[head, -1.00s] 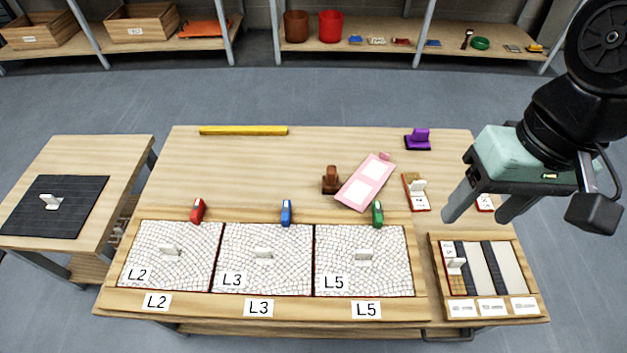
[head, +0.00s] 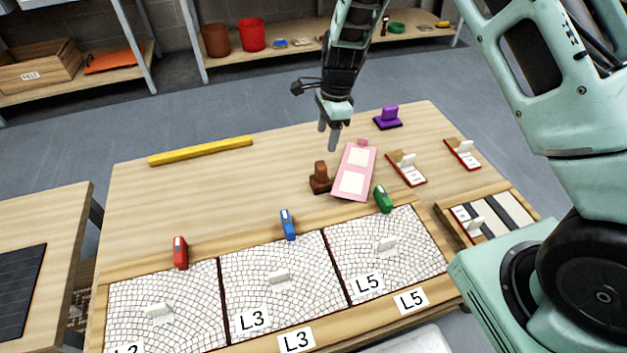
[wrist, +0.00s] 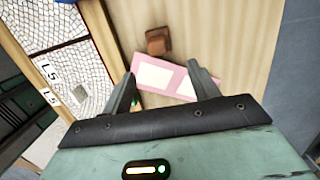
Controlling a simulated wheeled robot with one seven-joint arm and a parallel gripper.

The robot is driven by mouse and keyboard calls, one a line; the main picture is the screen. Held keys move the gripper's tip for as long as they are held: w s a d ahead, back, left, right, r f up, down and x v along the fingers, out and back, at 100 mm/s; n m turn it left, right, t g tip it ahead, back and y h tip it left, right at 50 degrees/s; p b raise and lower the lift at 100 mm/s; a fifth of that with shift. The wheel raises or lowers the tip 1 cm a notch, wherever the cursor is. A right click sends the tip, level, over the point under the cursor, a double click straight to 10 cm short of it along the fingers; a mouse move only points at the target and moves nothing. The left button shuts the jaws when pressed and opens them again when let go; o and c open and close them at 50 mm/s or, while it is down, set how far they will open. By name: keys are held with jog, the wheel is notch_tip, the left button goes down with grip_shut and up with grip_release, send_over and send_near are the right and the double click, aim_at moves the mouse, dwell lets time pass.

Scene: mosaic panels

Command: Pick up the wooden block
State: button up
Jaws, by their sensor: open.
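The wooden block (head: 320,178) is dark brown, with a flat base and an upright part. It stands on the table just left of the pink board (head: 354,172). My gripper (head: 327,140) is open and empty, pointing down above the back of the table, apart from the block. In the wrist view the block (wrist: 158,42) lies beyond the fingertips of my gripper (wrist: 161,70), roughly centred between them. The pink board (wrist: 155,78) shows between and below the fingers there. Nothing hides the block.
Blue (head: 288,224), green (head: 383,199) and red (head: 180,252) pieces stand along the mosaic panels' back edge. A purple piece (head: 388,117) and small red-edged trays (head: 406,169) are to the right. A yellow bar (head: 200,151) lies at the back left. Bare tabletop surrounds the block's left side.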

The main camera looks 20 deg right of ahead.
aim_at(322, 164)
jog(key=f, duration=0.5)
jog(key=a+f, duration=0.1)
jog(key=f, duration=0.2)
jog(key=shift+f+b, duration=0.2)
jog(key=shift+b, duration=0.2)
jog(key=shift+s+a+f, duration=0.1)
jog(key=shift+a+f, duration=0.1)
jog(key=shift+f, duration=1.1)
jog(key=shift+s+a+f, duration=0.1)
jog(key=shift+a+f, duration=0.1)
jog(key=shift+f, duration=1.1)
jog(key=c, duration=1.1)
